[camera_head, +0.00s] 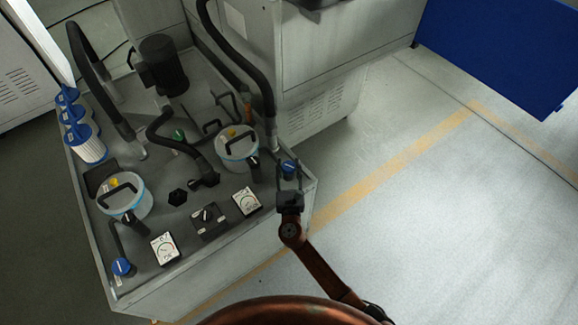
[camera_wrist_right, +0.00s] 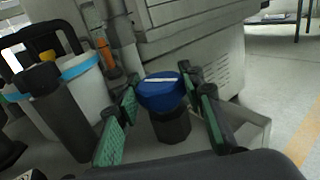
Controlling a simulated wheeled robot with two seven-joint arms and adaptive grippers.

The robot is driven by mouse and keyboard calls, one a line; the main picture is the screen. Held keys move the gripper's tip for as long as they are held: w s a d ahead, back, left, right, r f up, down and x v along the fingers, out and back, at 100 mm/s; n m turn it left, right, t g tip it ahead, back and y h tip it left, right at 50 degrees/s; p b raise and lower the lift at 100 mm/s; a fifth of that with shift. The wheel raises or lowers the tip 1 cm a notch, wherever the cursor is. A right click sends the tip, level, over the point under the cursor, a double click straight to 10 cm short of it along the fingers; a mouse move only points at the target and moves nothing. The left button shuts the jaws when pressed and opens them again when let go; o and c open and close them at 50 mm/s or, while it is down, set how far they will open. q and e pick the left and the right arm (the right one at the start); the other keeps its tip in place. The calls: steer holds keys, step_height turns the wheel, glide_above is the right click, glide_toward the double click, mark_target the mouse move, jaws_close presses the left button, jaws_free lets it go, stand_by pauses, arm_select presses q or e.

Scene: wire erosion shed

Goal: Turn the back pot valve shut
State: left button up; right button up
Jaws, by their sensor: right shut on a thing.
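The back pot valve (camera_head: 289,167) is a blue round knob on a dark stem, at the right corner of the grey machine top, beside the farther pot (camera_head: 238,147). In the right wrist view the knob (camera_wrist_right: 163,92) has a white line running roughly left to right across its top. My right gripper (camera_head: 289,183) is at this knob, its green-padded fingers (camera_wrist_right: 166,118) on either side of it and shut on it. The finger contact itself is hard to see. My left gripper is not in view.
A second blue knob (camera_head: 122,267) and a nearer pot (camera_head: 125,195) stand at the left. Two white gauges (camera_head: 165,248) and a black switch (camera_head: 207,218) line the front. Black hoses (camera_head: 175,147) cross the top. Open floor (camera_head: 440,220) lies to the right.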

stand_by(0.3)
steer(key=o, duration=1.2)
steer(key=s, duration=1.2)
steer(key=shift+d, duration=0.3)
